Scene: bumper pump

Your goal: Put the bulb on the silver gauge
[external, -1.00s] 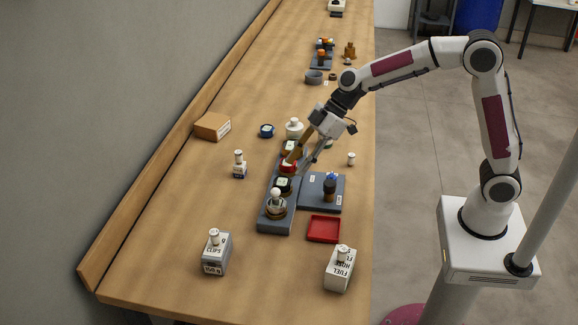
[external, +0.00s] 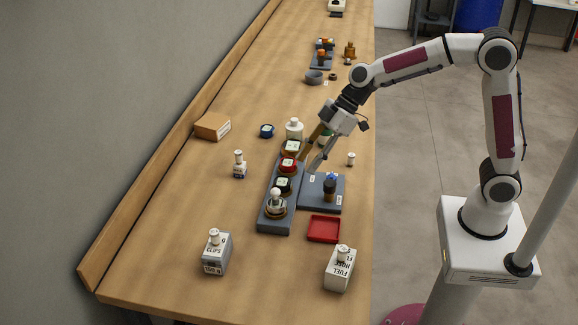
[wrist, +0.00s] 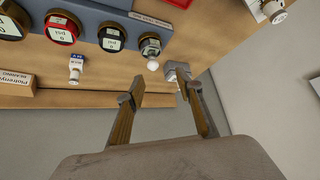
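The silver gauge (external: 276,210) sits at the near end of a grey gauge block (external: 268,226). A white round-topped piece that looks like the bulb (external: 275,194) stands upright over it. In the wrist view the white ball (wrist: 152,66) shows against the lower edge of the silver gauge (wrist: 150,46); I cannot tell how firmly it sits. My gripper (external: 310,163) is open and empty, above the right side of the block's far half. Its two separated fingers (wrist: 160,94) show in the wrist view with nothing between them.
The block also holds a red gauge (external: 288,165) and dark gauges (external: 283,186). A blue-grey plate (external: 318,203) with a dark fitting lies right of it. A red tray (external: 324,229), a clips box (external: 217,256) and a fuel hose box (external: 340,272) stand nearer. Left table is mostly clear.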

